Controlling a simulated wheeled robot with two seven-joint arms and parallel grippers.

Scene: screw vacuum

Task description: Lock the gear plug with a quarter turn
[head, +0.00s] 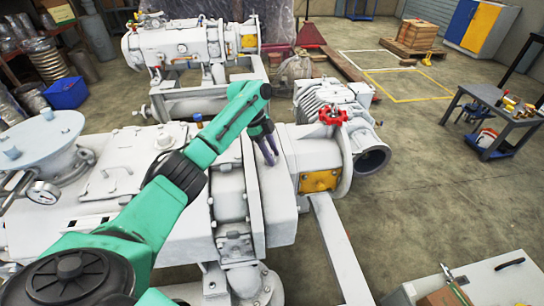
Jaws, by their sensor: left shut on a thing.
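My left arm comes in from the lower left, and its dark left gripper (268,152) points down at the top of the white gear housing (277,205). The fingers are close together, shut on the gear plug at the housing top. The plug itself is hidden by the fingers and too small to make out, so its turn angle cannot be told. My right gripper is not in view.
A red valve handwheel (332,115) stands on the machine just right of my gripper. A pressure gauge (42,193) sits at the left. A second white machine (175,45) stands behind. A grey tool table (505,115) is at the right, with open floor before it.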

